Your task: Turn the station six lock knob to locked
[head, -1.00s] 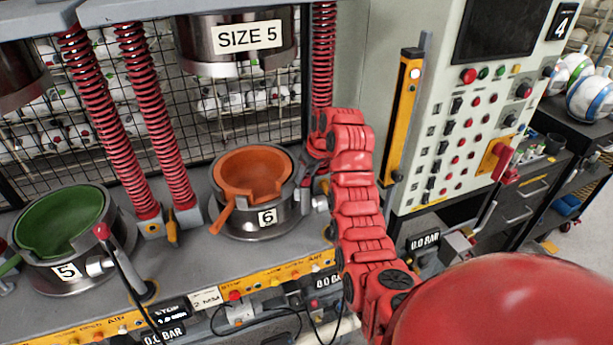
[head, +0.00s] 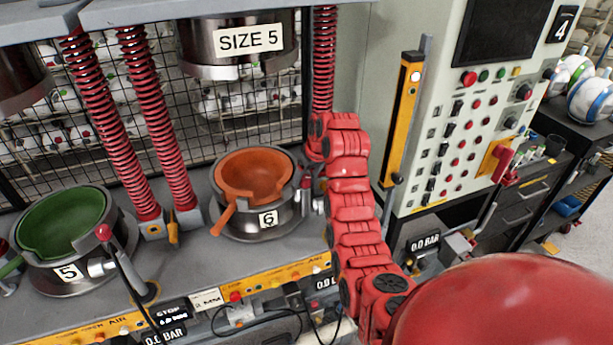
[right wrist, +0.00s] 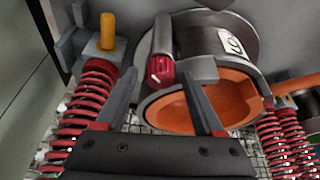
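The station six pot (head: 262,225) is a steel ring with an orange bowl (head: 255,175) and a "6" label, in the middle of the head view. In the right wrist view its lock knob (right wrist: 160,69) is a red grip on a grey mount at the pot's side. My right gripper (right wrist: 158,76) is open, with its two dark fingers on either side of the knob in the picture. Gaps show between fingers and knob; I cannot tell the depth between them. In the head view my red right arm partly hides the hand and knob. My left gripper is not in view.
The station five pot (head: 70,266) with a green bowl stands left. Red springs (head: 160,130) rise behind the pots. The "SIZE 5" press head (head: 240,62) hangs above. A control panel (head: 460,120) and yellow post (head: 404,125) stand right of my arm.

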